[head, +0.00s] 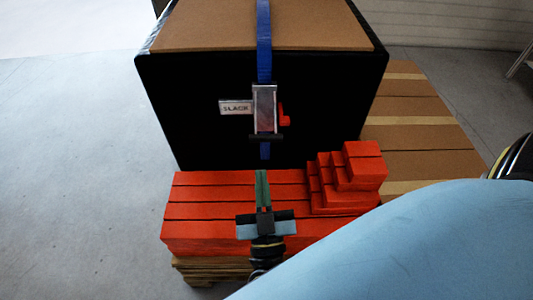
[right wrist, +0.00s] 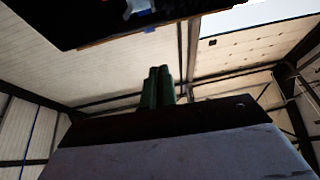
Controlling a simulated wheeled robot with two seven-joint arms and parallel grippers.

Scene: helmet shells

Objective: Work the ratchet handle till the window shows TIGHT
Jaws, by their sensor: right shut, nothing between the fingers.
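The ratchet (head: 264,110) is a silver buckle on a blue strap (head: 264,40), on the front face of a black box (head: 200,110). A dark handle bar (head: 266,138) crosses its lower end, and a red tab (head: 284,118) is at its right. The window (head: 236,108) at its left reads SLACK. My right gripper (head: 262,178) is below the ratchet, apart from it, its green fingers together and empty, pointing up. These fingers also show in the right wrist view (right wrist: 157,88). My left gripper is not in view.
Red blocks (head: 190,210) lie on a wooden pallet (head: 205,270) in front of the box, with smaller red blocks (head: 350,170) stacked at the right. Cardboard-brown boxes (head: 420,120) stand right of the black box. The floor (head: 80,160) at the left is clear.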

